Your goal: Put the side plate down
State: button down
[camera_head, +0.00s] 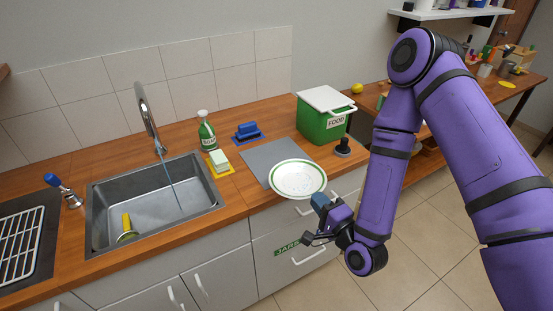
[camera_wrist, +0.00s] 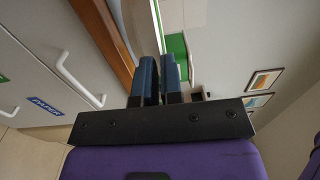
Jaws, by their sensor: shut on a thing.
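The side plate (camera_head: 298,178) is white with a green ring. In the head view it shows at the counter's front edge, overlapping the front of the grey mat (camera_head: 262,154). My gripper (camera_head: 321,201) is at the plate's near right rim and is shut on it. In the wrist view the blue fingers (camera_wrist: 160,75) are close together, and the plate is hard to make out between them. I cannot tell whether the plate's underside touches the mat or hangs just above it.
A sink (camera_head: 155,205) with a running tap is at left. A soap bottle (camera_head: 207,130), a sponge (camera_head: 219,160), a blue brush (camera_head: 247,132), a green food bin (camera_head: 324,117) and a dark-based stopper (camera_head: 343,148) stand around the mat. Most of the mat is bare.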

aim_at(301, 169)
jog(key=w+a, duration=0.1)
jog(key=w, duration=0.3)
jog(key=w+a+f, duration=0.1)
jog(key=w+a, duration=0.1)
jog(key=w, duration=0.3)
jog(key=w+a, duration=0.2)
jog(key=w, duration=0.3)
jog(key=shift+w+a+f, duration=0.2)
jog(key=shift+w, duration=0.05)
jog(key=shift+w+f, duration=0.1)
jog(key=shift+w, duration=0.05)
jog(key=shift+f, duration=1.7)
jog(key=c, duration=1.3)
grip_release()
jog(key=v, duration=1.2)
jog(key=shift+f, duration=0.15)
